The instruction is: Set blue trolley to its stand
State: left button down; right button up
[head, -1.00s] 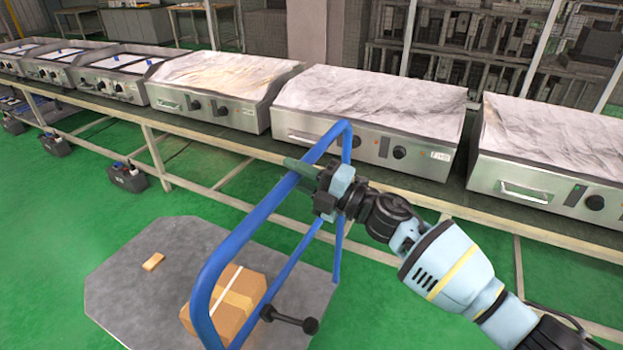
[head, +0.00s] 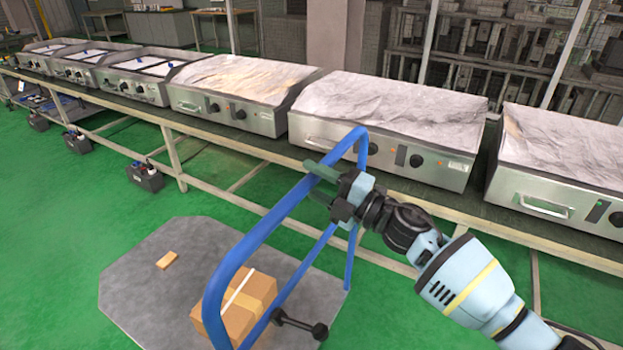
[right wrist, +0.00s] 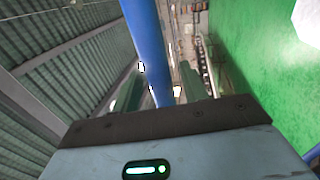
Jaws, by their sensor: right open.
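The blue trolley's tubular handle frame (head: 245,250) rises at the lower middle of the head view. It slants from the front up to a corner near the line of appliances. My right gripper (head: 318,184) is at the upper rail, open, with its two green fingers apart on either side of the tube. In the right wrist view the blue tube (right wrist: 147,45) runs up between the fingers. I cannot tell whether they touch it. A grey octagonal plate (head: 150,265) lies under the trolley; I cannot tell whether it is the trolley's deck or its stand. My left gripper is out of view.
A long bench (head: 240,155) carries several steel appliances behind the trolley. Green floor (head: 60,240) is clear at the left.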

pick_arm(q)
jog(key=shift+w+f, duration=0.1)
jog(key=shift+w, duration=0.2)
pick_arm(e)
jog(key=v, duration=0.7)
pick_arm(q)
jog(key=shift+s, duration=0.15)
pick_arm(e)
jog(key=shift+d+f, duration=0.1)
